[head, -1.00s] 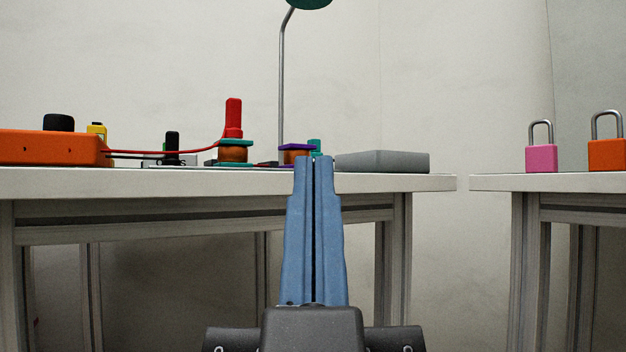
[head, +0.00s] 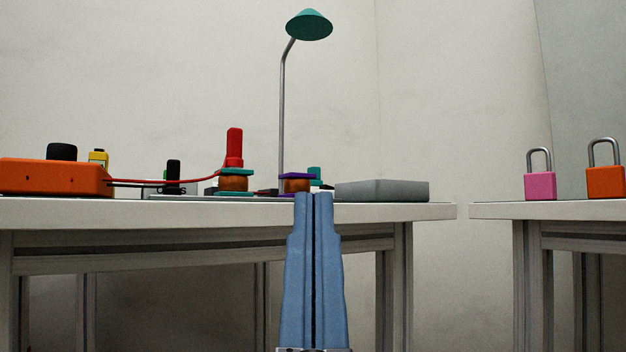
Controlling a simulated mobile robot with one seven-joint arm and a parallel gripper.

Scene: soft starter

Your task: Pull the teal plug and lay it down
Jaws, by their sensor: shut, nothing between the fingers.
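A small teal piece (head: 314,173), which looks like the teal plug, shows behind a purple-topped brown part (head: 295,183) on the left table. Its lower part is hidden, so I cannot tell what it sits in. My gripper (head: 314,195) is shut and empty, its blue fingers pointing away from me. The fingertips overlap the table's front edge in the picture, just below the purple-topped part. They appear in front of the table and apart from the plug.
The left table (head: 150,213) also holds an orange box (head: 55,178) with a red lead, a red plug (head: 234,147), a grey box (head: 381,190) and a teal lamp (head: 309,24). A gap separates the right table (head: 560,210), with pink (head: 540,186) and orange (head: 605,182) padlocks.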

